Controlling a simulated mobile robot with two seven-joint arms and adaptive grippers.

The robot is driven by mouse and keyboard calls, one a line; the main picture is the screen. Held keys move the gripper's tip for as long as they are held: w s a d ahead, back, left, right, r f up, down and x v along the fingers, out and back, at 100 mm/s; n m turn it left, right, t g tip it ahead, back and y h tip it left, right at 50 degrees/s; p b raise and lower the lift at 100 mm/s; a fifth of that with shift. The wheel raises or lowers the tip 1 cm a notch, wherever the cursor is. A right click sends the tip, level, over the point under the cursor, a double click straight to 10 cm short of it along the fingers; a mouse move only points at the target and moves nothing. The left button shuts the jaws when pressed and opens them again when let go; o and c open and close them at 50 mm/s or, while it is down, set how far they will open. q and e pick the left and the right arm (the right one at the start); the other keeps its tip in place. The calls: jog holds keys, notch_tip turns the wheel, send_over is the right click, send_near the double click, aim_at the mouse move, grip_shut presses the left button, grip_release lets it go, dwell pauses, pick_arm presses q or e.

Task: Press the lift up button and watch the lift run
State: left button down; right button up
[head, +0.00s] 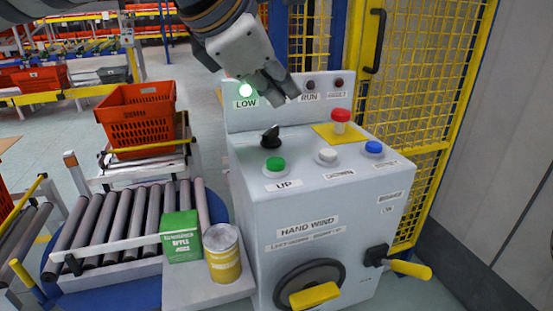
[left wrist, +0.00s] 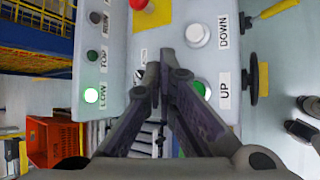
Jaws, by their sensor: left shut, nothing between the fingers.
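The grey lift control box (head: 330,200) carries a green button (head: 275,164) labelled UP. Beside it are a white button (head: 327,156) labelled DOWN and a blue button (head: 374,147). The LOW lamp (head: 246,91) glows green; the RUN lamp (head: 310,85) is dark. My left gripper (head: 283,90) is shut and empty, above the box and apart from the green button. In the left wrist view, the shut fingertips (left wrist: 163,72) lie beside the green button (left wrist: 200,89), and a finger partly covers it. My right gripper is not in view.
A red mushroom button (head: 340,120) on a yellow plate and a black selector knob (head: 270,136) stand up from the panel. A green carton (head: 181,237) and yellow tin (head: 222,253) stand left of the box. Yellow mesh fencing (head: 425,90) rises behind. An orange tote (head: 137,118) sits on rollers.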

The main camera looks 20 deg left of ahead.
aim_at(279, 163)
pick_arm(q)
notch_tip(279, 163, down, 8)
jog(key=shift+r, duration=0.2)
jog(key=shift+f, duration=0.1)
dwell(1.4)
jog(key=shift+f, duration=0.35)
